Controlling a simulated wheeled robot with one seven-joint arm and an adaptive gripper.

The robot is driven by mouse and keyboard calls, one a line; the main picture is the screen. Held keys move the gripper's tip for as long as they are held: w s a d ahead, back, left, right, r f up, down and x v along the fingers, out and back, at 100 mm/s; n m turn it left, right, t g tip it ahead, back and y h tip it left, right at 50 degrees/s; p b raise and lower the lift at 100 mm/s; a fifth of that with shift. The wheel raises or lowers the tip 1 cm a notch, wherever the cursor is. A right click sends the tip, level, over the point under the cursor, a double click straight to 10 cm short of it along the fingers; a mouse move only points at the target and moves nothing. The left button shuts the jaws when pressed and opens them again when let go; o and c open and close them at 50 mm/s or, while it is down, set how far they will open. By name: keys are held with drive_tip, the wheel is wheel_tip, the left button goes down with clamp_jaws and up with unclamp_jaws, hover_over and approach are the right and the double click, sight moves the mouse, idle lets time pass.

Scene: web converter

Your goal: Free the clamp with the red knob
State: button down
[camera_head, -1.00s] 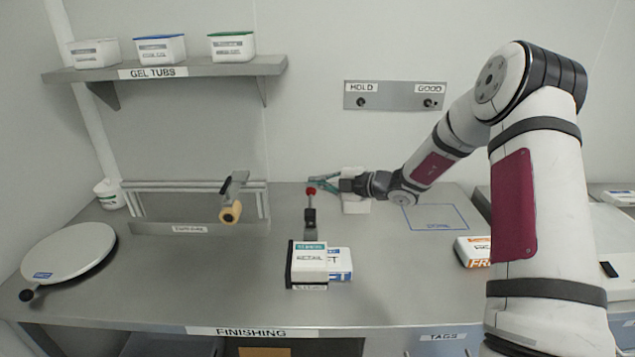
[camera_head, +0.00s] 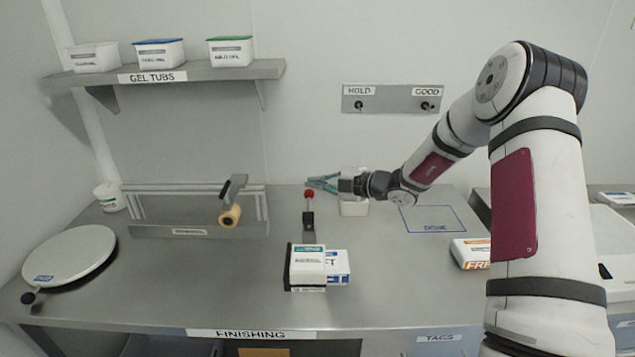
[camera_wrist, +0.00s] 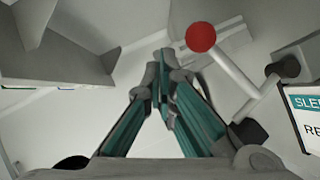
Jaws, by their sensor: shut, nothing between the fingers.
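The clamp's red knob (camera_head: 309,194) tops a thin upright lever in the middle of the bench, above a small dark clamp body (camera_head: 308,219). My gripper (camera_head: 308,183) has teal fingers and reaches in from the right, just behind and above the knob. In the wrist view the fingertips (camera_wrist: 163,62) meet with nothing between them. There the red knob (camera_wrist: 201,37) lies just right of the fingertips, and its pale lever (camera_wrist: 232,73) slants down right. I see no grip on the knob; whether a finger touches it I cannot tell.
A white-teal box (camera_head: 308,262) stands in front of the clamp, beside a blue-white box (camera_head: 338,266). An orange-white box (camera_head: 471,253) is right. Front bench is mostly clear.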

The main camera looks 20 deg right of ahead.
drive_tip(key=s+d+r, duration=0.6)
drive_tip(key=d, duration=0.1)
drive_tip(key=shift+s+r, duration=0.3)
drive_tip(key=shift+r, duration=0.05)
